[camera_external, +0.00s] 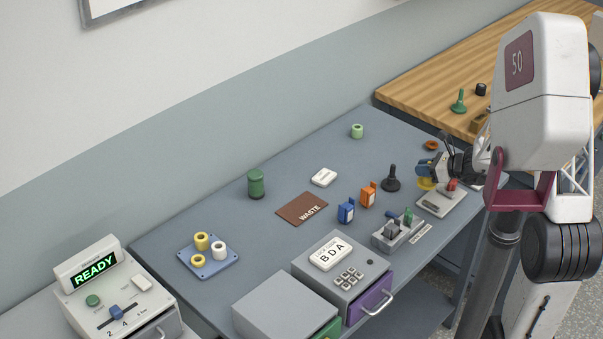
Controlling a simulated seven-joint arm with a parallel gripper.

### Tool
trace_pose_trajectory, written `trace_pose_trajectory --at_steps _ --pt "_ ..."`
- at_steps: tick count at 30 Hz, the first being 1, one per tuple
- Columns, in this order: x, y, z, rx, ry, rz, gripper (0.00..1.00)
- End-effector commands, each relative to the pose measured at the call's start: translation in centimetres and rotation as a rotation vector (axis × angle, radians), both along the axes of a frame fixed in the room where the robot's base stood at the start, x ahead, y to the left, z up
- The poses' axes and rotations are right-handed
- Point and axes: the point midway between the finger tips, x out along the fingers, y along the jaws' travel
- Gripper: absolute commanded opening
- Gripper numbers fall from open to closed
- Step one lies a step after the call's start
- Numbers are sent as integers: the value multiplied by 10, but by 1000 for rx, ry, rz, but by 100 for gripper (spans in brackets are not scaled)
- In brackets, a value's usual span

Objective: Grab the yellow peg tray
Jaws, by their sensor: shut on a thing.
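A blue tray (226,265) lies at the left of the table, far from my gripper. It carries two yellow bobbins (201,241) and one white bobbin (218,251). No tray that is itself yellow can be made out.
The light grey device (440,203) has a red part. Near it are a black knobbed stand (391,180), orange (368,195) and blue (347,211) holders and a grey fixture (397,235). A brown WASTE mat (302,208) and green canister (256,184) lie toward the tray.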

Motion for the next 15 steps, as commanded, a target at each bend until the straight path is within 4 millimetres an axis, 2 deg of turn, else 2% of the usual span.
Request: trace_pose_trajectory --at_steps 6,15 --pt "-21 -4 2 0 0 -1 0" --pt "-31 -6 3 0 -1 0 0"
